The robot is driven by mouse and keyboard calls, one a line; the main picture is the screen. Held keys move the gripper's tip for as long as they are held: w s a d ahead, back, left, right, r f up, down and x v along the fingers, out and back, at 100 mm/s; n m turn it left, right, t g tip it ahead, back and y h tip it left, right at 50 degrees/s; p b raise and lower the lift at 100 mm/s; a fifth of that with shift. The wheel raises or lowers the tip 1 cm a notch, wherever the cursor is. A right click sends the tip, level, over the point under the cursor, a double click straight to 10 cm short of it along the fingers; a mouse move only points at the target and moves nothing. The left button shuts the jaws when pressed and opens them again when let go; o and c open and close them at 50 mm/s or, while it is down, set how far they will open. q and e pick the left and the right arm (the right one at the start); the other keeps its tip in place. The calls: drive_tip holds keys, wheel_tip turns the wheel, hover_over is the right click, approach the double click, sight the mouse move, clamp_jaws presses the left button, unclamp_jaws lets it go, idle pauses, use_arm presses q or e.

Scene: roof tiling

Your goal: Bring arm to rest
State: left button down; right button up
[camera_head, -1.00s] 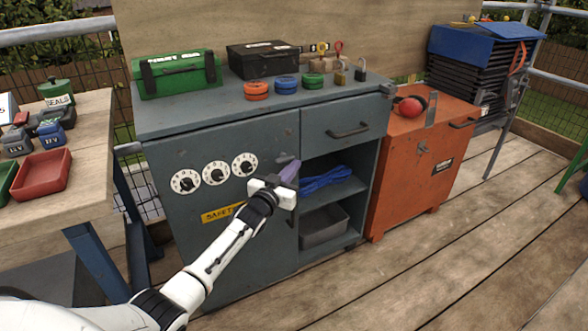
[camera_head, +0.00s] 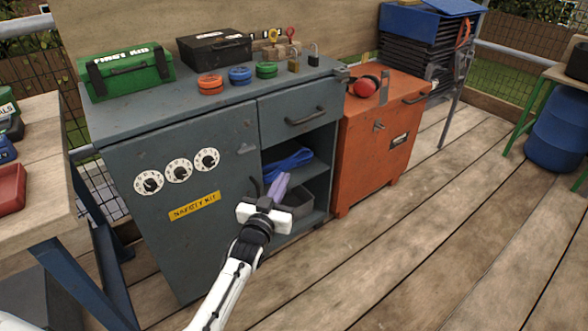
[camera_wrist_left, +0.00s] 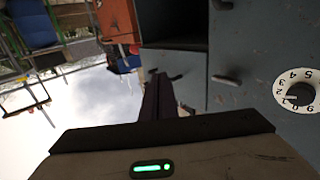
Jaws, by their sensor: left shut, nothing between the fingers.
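My left gripper (camera_head: 279,187) is shut with nothing in it. It is in front of the grey cabinet (camera_head: 130,215), before the open shelf side and close to the door's dark handle. Its closed fingers also show in the left wrist view (camera_wrist_left: 157,98), with the cabinet front (camera_wrist_left: 255,55) beyond. The cabinet door has three white dials (camera_head: 179,171) and a yellow label (camera_head: 195,206), and it looks closed. My right gripper does not show.
Blue straps (camera_head: 288,160) and a grey bin (camera_head: 297,203) are in the open shelves. A green first aid box (camera_head: 130,70) and a black case (camera_head: 214,48) are on top. An orange cabinet (camera_head: 372,150) stands to the right. The plank floor (camera_head: 430,240) at right is clear.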

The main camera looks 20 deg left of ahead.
use_arm(q)
drive_tip(key=s+d+f+m+g+h+p, duration=0.1)
drive_tip(key=s+d+g+p, duration=0.2)
drive_tip(key=s, duration=0.8)
drive_tip(key=s+d+f+m+g+h+p, duration=0.1)
drive_tip(key=s+d, duration=0.5)
drive_tip(key=s, duration=0.6)
drive_tip(key=s+d+f+m+g+h+p, duration=0.1)
drive_tip(key=s+d+g+p, duration=0.4)
drive_tip(key=s, duration=0.7)
drive_tip(key=f+h+p, duration=0.1)
drive_tip(key=h+p, duration=0.1)
drive_tip(key=shift+d+f+m+p, duration=0.3)
drive_tip(key=shift+f+m+p, duration=0.05)
drive_tip(key=shift+f+m, duration=0.05)
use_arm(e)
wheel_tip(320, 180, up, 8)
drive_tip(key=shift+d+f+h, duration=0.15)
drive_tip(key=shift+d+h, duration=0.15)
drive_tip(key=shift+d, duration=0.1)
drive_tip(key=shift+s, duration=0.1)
